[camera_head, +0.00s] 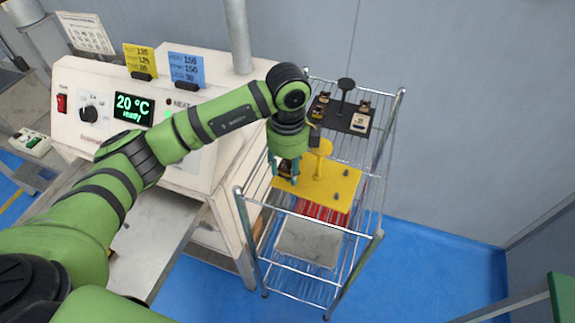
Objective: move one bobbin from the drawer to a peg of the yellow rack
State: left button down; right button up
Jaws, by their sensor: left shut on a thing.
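The yellow rack (338,188) lies on the upper shelf of a wire cart, with a yellow post (321,158) and small dark pegs (345,171). My left gripper (287,176) points down over the rack's left end. It is shut on a small dark and copper-coloured bobbin (287,181), mostly hidden by the fingers. I cannot tell whether the bobbin is around a peg or just above it. My right gripper is not in view. I cannot make out a drawer with bobbins.
A black rack (343,122) with a black post and several small parts stands behind the yellow one. The wire cart (379,236) has upright chrome posts and a grey tray (309,243) lower down. A white machine (75,128) with a display stands left. Blue floor (430,270) is clear at right.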

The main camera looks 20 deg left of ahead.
pick_arm(q)
jog(key=shift+f, duration=0.2)
jog(key=shift+f+b, duration=0.85)
jog(key=shift+f, duration=0.05)
jog(key=c, duration=0.6)
grip_release()
notch_tip(320, 180, up, 12)
